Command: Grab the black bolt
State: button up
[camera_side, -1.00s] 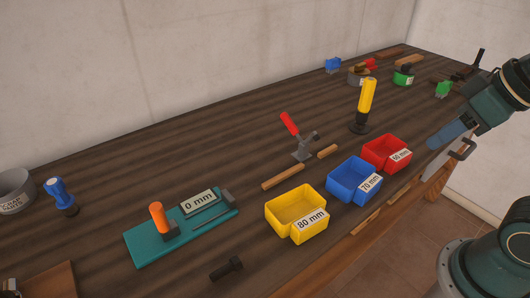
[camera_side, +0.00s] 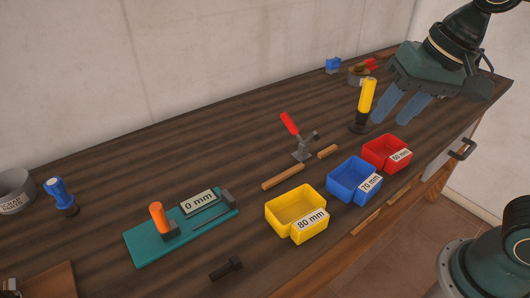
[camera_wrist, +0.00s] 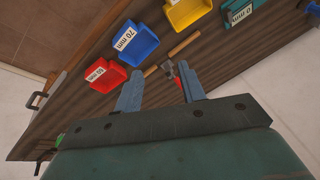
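The black bolt (camera_side: 226,268) lies on its side on the bench near the front edge, at the bottom of the side view, left of the yellow bin and below the teal plate. I cannot make it out in the wrist view. My gripper (camera_side: 398,107) is at the upper right of the side view, above the far part of the bench, well away from the bolt. Its two blue fingers are spread apart with nothing between them. They also show apart in the wrist view (camera_wrist: 162,92).
Yellow (camera_side: 294,205), blue (camera_side: 343,172) and red (camera_side: 374,147) bins line the front edge. The bench around the bolt is clear.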

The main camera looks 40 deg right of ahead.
jog(key=w+a+m+g, duration=0.1)
jog(key=w+a+m, duration=0.35)
jog(key=a, duration=0.25)
jog(key=m+g+h, duration=0.1)
jog(key=m+g, duration=0.2)
jog(key=m, duration=0.6)
send_over(225, 268)
notch_tip(225, 268, down, 10)
jog(key=shift+s+a+r, duration=0.15)
jog(key=shift+s+a, duration=0.05)
jog(key=shift+f, duration=4.3)
jog(key=shift+w+d+f, duration=0.1)
jog(key=shift+f, duration=1.2)
jog(key=shift+w+d+f, duration=0.1)
jog(key=shift+f, duration=1.2)
